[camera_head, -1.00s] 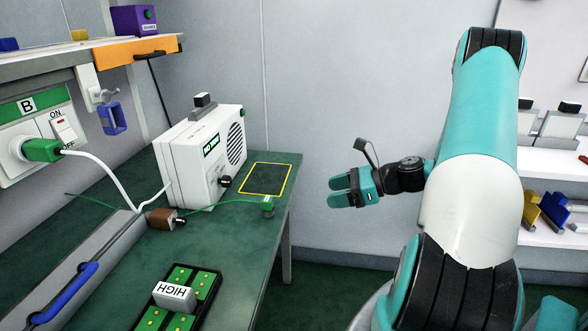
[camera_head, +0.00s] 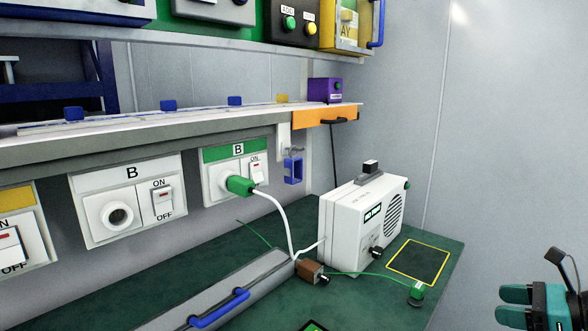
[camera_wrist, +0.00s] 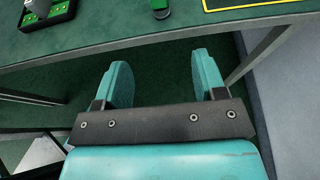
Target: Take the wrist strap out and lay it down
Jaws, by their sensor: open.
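No item is plainly a wrist strap. A brown block with a black end (camera_head: 310,271) lies by the cord. I cannot tell whether either belongs to the strap. My gripper (camera_head: 503,305) is in the lower right, off the bench, fingers pointing left. In the wrist view my gripper (camera_wrist: 161,65) is open and empty, below the bench edge in the picture.
A white box (camera_head: 345,230) with a speaker grille stands on the bench beside a yellow-outlined square (camera_head: 418,261). A green plug (camera_head: 240,186) with a white cable sits in a wall socket. A shelf with an orange end (camera_head: 325,117) overhangs. A blue-handled grey channel (camera_head: 215,300) lies left.

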